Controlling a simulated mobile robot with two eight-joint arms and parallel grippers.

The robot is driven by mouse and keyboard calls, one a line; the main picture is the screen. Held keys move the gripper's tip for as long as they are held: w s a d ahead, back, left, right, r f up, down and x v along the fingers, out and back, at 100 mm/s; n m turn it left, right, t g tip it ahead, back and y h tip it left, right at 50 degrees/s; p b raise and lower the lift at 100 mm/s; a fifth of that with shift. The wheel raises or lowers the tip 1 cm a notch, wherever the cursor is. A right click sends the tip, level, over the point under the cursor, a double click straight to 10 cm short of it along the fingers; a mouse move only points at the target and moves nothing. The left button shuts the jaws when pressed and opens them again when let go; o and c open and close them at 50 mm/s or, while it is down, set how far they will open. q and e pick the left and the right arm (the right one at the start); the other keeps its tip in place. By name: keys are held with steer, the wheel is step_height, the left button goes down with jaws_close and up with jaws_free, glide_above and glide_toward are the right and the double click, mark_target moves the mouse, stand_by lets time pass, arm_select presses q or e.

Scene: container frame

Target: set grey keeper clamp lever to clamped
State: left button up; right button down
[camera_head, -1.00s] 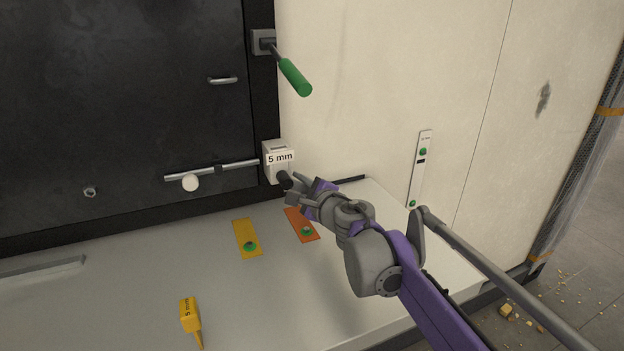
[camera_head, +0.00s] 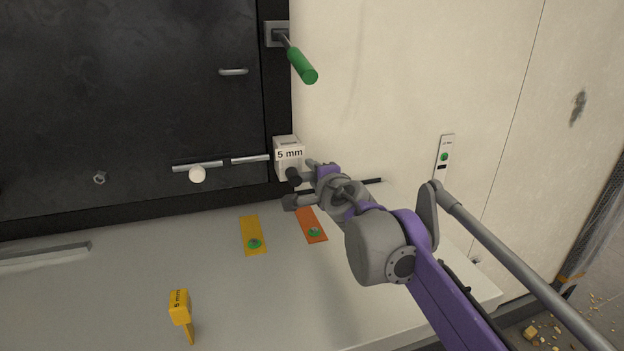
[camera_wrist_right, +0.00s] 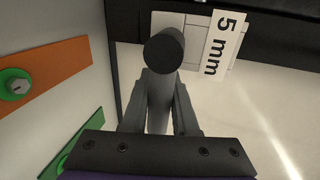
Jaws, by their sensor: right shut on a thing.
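The keeper block (camera_head: 288,143) is a pale box labelled "5 mm" on the dark frame's right edge. The grey clamp lever, with a dark round end (camera_head: 293,176), projects from its underside toward me. In the right wrist view the dark end (camera_wrist_right: 164,50) stands beyond the fingertips, beside the "5 mm" label (camera_wrist_right: 222,45). My right gripper (camera_head: 300,184) is at the lever, just below and right of the block. In the wrist view its fingers (camera_wrist_right: 165,100) are on either side of the grey shaft, shut on it. My left gripper is out of view.
A green-handled lever (camera_head: 302,65) hangs above. A bolt with a white ball (camera_head: 197,174) lies left of the block. Yellow (camera_head: 253,230) and orange (camera_head: 309,222) plates with green knobs lie on the grey ledge below.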

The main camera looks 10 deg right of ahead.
steer(key=shift+r, duration=0.1)
stand_by(0.4)
steer(key=c, duration=0.7)
jaws_free()
steer(key=p+v, duration=0.1)
steer(key=v, duration=0.9)
steer(key=shift+s+r, duration=0.1)
steer(key=shift+s, duration=0.3)
